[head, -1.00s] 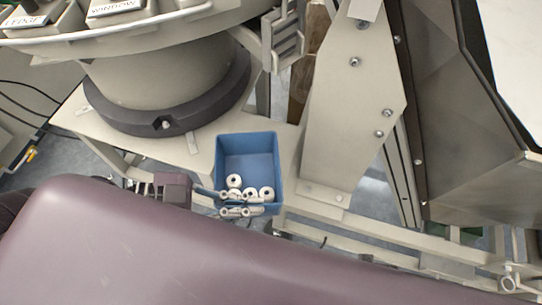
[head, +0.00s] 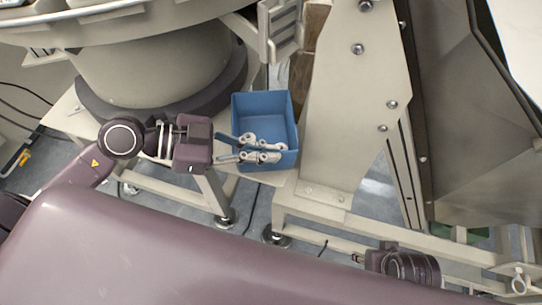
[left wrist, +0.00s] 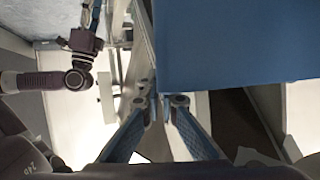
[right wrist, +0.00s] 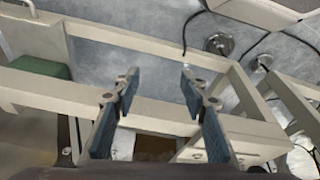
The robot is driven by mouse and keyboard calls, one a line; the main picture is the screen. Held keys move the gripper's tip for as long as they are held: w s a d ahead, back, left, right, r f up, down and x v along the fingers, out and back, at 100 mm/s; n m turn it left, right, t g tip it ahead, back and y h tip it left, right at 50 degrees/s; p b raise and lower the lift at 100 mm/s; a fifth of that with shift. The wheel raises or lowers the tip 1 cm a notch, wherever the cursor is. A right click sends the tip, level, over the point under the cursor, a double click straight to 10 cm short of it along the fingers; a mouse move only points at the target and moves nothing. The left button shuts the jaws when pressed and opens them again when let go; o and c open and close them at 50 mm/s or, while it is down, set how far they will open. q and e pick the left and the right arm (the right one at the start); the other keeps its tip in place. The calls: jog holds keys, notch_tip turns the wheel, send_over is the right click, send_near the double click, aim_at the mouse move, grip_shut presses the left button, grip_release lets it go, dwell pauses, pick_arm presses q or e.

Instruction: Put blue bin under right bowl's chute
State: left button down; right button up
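The blue bin (head: 284,110) is upright at the stand's edge, between a round bowl base and a tall beige panel. I cannot tell whether it rests on the stand. White rings (head: 250,138) show in its front part, partly hidden by fingers. My left gripper (head: 262,152) is shut on the bin's front wall; in the left wrist view the wall (left wrist: 240,45) runs between the fingertips (left wrist: 159,103). A slotted metal piece (head: 281,30), perhaps the chute, hangs above and behind the bin. My right gripper (right wrist: 155,82) is open and empty, low at the right.
The bowl base (head: 160,70) stands left of the bin. The beige panel (head: 345,110) stands close on its right, with a metal hopper (head: 480,170) beyond. Frame beams (head: 320,215) and a levelling foot (head: 226,218) lie below.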

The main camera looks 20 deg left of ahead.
aim_at(295, 144)
pick_arm(q)
jog(key=w, duration=0.3)
notch_tip(295, 144, down, 2)
jog(key=shift+b, duration=0.65)
jog(key=shift+s+f, duration=0.1)
jog(key=shift+f, duration=0.25)
jog(key=shift+f+b, duration=0.25)
jog(key=shift+b, duration=0.05)
notch_tip(295, 144, down, 4)
jog(key=shift+r+b, duration=0.2)
jog(key=shift+b, duration=0.8)
jog(key=shift+w+f, duration=0.1)
jog(key=shift+w, duration=0.15)
pick_arm(e)
jog(key=shift+t, duration=0.9)
jog(key=r, duration=0.1)
jog(key=w+r, duration=0.1)
jog(key=r, duration=0.1)
jog(key=w+r, duration=0.1)
jog(key=r, duration=0.1)
jog(key=shift+a, duration=0.3)
jog(key=shift+s, duration=0.15)
